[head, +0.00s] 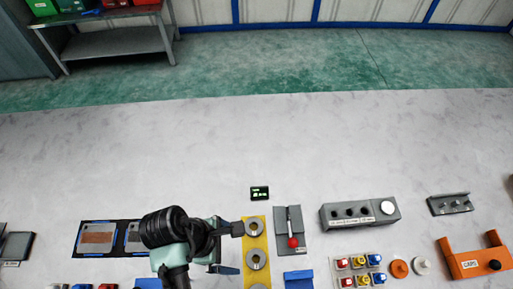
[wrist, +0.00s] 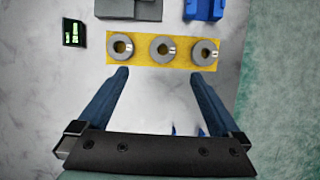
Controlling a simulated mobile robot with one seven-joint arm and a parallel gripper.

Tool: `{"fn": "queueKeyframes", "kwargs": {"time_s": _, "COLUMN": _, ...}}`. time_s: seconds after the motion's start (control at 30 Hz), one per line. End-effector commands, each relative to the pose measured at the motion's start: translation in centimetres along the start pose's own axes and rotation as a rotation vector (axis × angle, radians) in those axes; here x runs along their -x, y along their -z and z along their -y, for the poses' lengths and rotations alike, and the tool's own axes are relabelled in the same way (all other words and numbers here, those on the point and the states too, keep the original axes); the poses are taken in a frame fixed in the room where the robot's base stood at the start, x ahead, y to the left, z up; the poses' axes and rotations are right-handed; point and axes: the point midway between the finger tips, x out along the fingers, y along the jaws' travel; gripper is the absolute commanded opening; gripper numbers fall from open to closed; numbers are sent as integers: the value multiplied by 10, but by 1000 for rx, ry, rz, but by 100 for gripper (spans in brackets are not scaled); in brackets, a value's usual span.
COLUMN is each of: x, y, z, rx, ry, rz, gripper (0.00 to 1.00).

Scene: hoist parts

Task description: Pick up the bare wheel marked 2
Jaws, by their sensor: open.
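Three grey ring-shaped wheels lie flat in a row on a yellow strip (wrist: 142,58). In the wrist view they are a left wheel (wrist: 121,47), a middle wheel (wrist: 162,48) and a right wheel (wrist: 204,52). Each bears a small white tag, too small to read surely, so I cannot tell which is marked 2. The head view shows one wheel (head: 252,228), another (head: 256,260) and a third cut by the bottom edge. My gripper (wrist: 160,74) is open and empty, its blue fingers spread just short of the strip, with the middle wheel about centred between them.
A grey block with a red-knobbed lever (head: 290,228) stands right of the strip. A blue part (wrist: 204,9) and a small dark display (wrist: 73,32) are near it. Farther right are a grey box with holes (head: 358,213) and an orange bracket (head: 475,256). The table behind is clear.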

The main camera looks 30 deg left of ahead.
Motion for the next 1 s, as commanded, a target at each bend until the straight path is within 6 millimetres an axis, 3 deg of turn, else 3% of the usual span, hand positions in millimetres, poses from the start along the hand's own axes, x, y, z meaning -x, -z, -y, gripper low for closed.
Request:
{"fn": "queueKeyframes", "kwargs": {"time_s": 0.13, "x": -8, "y": 0, "z": 8, "rx": 33, "ry": 26, "rz": 10, "gripper": 100}}
{"fn": "queueKeyframes", "kwargs": {"time_s": 0.43, "x": -63, "y": 0, "z": 9, "rx": 29, "ry": 25, "rz": 8, "gripper": 100}}
{"fn": "queueKeyframes", "kwargs": {"time_s": 0.73, "x": -85, "y": 0, "z": 7, "rx": 28, "ry": 22, "rz": 8, "gripper": 100}}
{"fn": "queueKeyframes", "kwargs": {"time_s": 1.0, "x": -121, "y": 0, "z": 6, "rx": 28, "ry": 22, "rz": 8, "gripper": 100}}
